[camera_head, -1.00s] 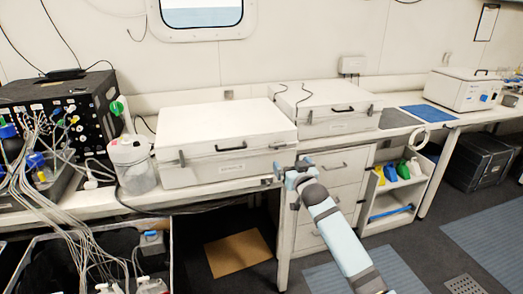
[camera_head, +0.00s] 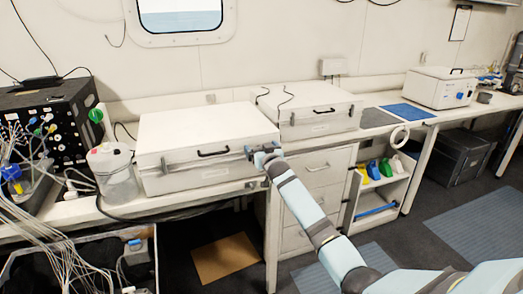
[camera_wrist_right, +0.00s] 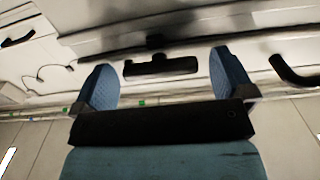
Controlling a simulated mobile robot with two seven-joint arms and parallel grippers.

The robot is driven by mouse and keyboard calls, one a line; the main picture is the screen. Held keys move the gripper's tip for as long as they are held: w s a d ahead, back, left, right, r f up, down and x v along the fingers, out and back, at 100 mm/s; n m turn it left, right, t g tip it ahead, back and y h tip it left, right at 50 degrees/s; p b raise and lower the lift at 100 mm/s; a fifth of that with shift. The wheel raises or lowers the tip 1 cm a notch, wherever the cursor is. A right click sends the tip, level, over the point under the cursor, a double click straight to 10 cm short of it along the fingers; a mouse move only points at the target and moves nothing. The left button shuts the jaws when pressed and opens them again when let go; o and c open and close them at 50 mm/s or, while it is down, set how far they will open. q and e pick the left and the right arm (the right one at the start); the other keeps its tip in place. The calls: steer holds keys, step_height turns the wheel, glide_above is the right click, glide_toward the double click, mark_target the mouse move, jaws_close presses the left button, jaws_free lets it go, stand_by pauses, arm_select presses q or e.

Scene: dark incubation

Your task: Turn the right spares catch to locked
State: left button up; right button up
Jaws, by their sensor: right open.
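The large white case (camera_head: 205,125) stands on the bench with a dark handle (camera_head: 213,153) on its front. Its label is too small to read. My right gripper (camera_head: 262,157) is at the front right corner of this case and hides the right catch in the head view. In the right wrist view the catch (camera_wrist_right: 160,66) is a dark bar lying across the picture, beyond and between the two blue fingers of my open right gripper (camera_wrist_right: 160,80). I cannot tell whether a finger touches it. The left catch (camera_head: 163,166) looks upright. My left gripper is not in view.
A second white case (camera_head: 310,105) stands just right of the large one. A clear jug (camera_head: 115,172) and a black cabled unit (camera_head: 50,120) stand at left. Drawers (camera_head: 318,190) and a shelf with coloured bottles (camera_head: 375,185) are below the bench.

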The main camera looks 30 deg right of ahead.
steer(key=shift+c, duration=0.5)
steer(key=c, duration=0.8)
steer(key=shift+m, duration=0.3)
steer(key=m+p, duration=0.1)
steer(key=m, duration=0.4)
steer(key=m+p, duration=0.1)
steer(key=m, duration=0.5)
steer(key=m+p, duration=0.1)
steer(key=m, duration=0.5)
steer(key=shift+d+f, duration=0.15)
steer(key=shift+f, duration=0.1)
steer(key=o, duration=0.9)
